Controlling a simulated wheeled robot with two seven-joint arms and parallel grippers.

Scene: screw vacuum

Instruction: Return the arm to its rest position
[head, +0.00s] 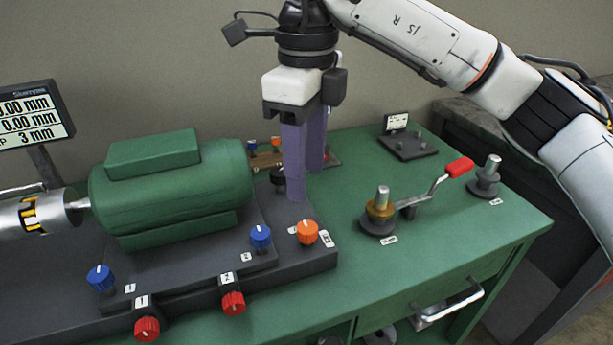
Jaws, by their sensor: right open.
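My right arm comes in from the upper right of the head view and bends down at the top middle. Its gripper (301,165) points down with two purple fingers and a white and black body. The fingers are apart and nothing is between them. They hang just right of the green motor-like housing (150,187), in front of the back part of the green workbench (340,275). Whether the fingertips touch anything below is hard to tell. My left gripper is not in the picture.
A second post (486,178) stands near the right edge. An orange knob (307,232) and blue knob (260,236) lie below the gripper. A display (36,114) stands left.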

